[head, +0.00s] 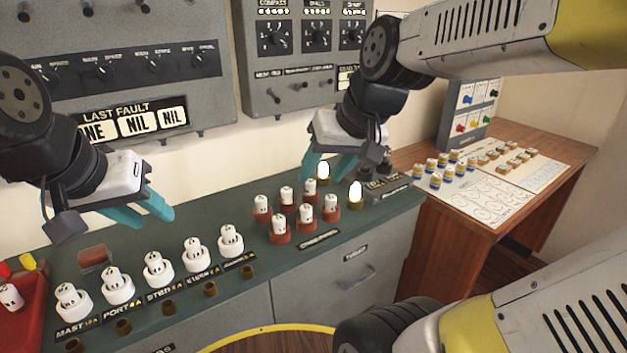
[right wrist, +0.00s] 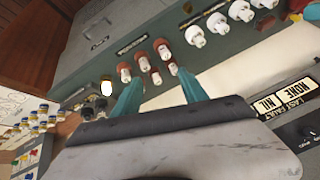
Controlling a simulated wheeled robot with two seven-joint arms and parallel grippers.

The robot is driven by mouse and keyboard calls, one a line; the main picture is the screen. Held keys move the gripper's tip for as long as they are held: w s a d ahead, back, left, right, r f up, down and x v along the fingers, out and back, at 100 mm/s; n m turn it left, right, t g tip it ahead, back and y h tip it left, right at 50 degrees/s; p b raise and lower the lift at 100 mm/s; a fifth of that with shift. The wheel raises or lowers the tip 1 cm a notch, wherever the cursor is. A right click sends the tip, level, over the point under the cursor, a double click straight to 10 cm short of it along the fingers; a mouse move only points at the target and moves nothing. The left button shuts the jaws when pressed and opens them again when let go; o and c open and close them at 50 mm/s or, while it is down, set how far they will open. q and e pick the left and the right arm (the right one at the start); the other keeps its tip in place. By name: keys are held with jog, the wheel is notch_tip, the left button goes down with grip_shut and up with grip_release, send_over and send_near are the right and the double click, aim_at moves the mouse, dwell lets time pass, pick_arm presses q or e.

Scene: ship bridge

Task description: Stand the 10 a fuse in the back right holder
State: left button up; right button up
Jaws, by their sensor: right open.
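Several small white fuses stand in red holders (head: 280,238) on the green bench top, grouped in two rows; one front fuse (head: 305,213) is among them. The markings are too small to tell which is the 10 A fuse. The back right holder is close to my right gripper and partly hidden. My left gripper (head: 157,221) looks open and empty, above the bench behind the larger white fuses.
Larger white fuses (head: 158,268) stand in a labelled row, with brass sockets (head: 168,306) in front. A red tray (head: 30,318) holds a fuse at far left. A wooden desk (head: 455,207) with small parts is right.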

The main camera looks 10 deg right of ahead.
jog(key=shift+h, duration=0.3)
jog(key=s, duration=0.3)
jog(key=s+f, duration=0.1)
jog(key=s, duration=0.1)
jog(key=shift+a, duration=0.3)
jog(key=shift+r, duration=0.1)
